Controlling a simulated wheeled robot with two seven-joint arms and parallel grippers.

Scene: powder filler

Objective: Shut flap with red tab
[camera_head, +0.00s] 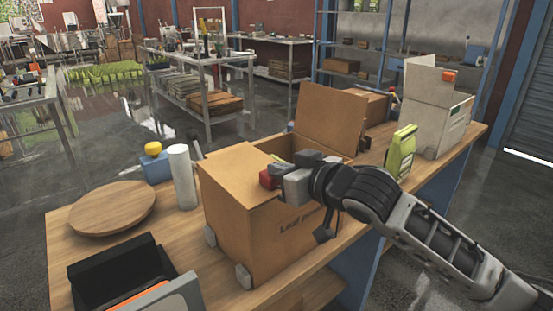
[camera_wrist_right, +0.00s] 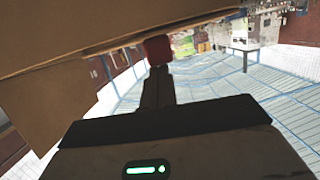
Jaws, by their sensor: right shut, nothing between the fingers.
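A cardboard box (camera_head: 250,222) stands on the wooden bench, with printed lettering on its front. Its left flap (camera_head: 236,169) lies nearly flat over the left part of the opening. A red tab (camera_head: 267,180) is at that flap's right edge. The far right flap (camera_head: 331,118) stands up, tilted back. My right gripper (camera_head: 284,174) is shut and empty at the red tab, over the box opening. In the wrist view the red tab (camera_wrist_right: 157,48) is at the tips of my right gripper (camera_wrist_right: 157,72), under cardboard; contact is unclear. My left gripper is out of view.
A round wooden board (camera_head: 100,208), a white cylinder (camera_head: 181,176) and a blue container with a yellow top (camera_head: 155,163) are left of the box. A black open case (camera_head: 120,275) is at front left. A green bag (camera_head: 400,152) and a white machine (camera_head: 440,120) stand right.

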